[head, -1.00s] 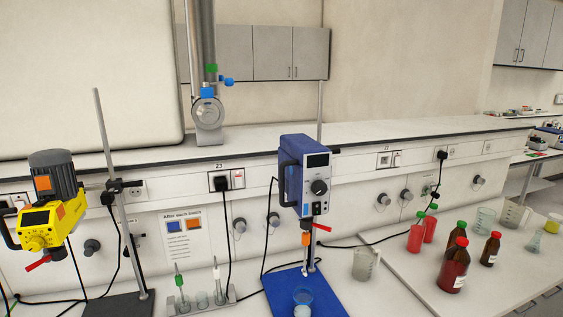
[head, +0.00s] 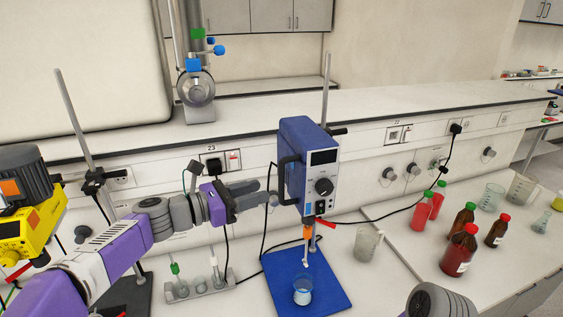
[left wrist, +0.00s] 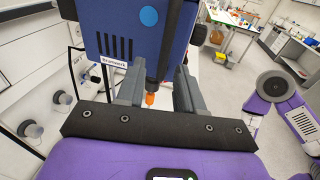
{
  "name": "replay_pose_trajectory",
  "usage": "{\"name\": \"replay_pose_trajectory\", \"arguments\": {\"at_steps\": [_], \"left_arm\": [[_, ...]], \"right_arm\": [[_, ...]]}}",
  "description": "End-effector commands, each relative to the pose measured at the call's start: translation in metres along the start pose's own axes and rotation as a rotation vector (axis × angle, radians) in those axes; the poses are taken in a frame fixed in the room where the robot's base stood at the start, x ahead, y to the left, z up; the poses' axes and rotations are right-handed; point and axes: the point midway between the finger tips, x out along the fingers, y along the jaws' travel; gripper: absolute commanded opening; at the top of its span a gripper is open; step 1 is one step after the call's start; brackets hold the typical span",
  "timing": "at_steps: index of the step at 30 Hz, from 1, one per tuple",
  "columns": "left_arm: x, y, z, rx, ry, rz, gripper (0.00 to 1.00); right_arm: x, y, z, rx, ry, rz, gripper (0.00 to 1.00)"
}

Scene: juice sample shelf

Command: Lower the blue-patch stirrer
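The blue stirrer (head: 308,150) hangs on a stand over a blue base plate (head: 333,287), with a dark handle at its left. In the left wrist view its housing (left wrist: 122,28) carries a round blue patch (left wrist: 149,16) and an orange piece (left wrist: 150,99) below. A beaker (head: 303,290) stands on the plate under the stirrer shaft. My left gripper (head: 272,192) is beside the stirrer's left side, near the handle. Its fingers are apart in the left wrist view (left wrist: 158,92), below the housing with nothing gripped. Contact cannot be told. My right gripper is not in view.
A yellow stirrer (head: 28,215) with an orange patch stands at the left. A rack with electrodes (head: 198,287) sits left of the blue plate. An empty beaker (head: 367,244), red-capped brown bottles (head: 459,250) and glassware stand to the right. A black cable runs behind the stirrer.

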Motion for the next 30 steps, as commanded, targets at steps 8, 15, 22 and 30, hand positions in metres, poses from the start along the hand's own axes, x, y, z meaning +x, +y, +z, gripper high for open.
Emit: {"name": "replay_pose_trajectory", "arguments": {"at_steps": [8,15,22,30], "left_arm": [[0.014,-0.006,0.032,-0.028,-0.068,-0.020,0.37],[0.052,-0.007,0.034,-0.027,-0.065,-0.019,0.37],[0.069,-0.006,0.034,-0.026,-0.065,-0.016,0.37],[0.069,-0.006,0.034,-0.026,-0.064,-0.015,0.34]], "right_arm": [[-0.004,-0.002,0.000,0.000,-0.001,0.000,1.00],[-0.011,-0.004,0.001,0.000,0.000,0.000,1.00],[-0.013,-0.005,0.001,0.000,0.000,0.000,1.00],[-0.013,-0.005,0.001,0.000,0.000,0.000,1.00]]}}
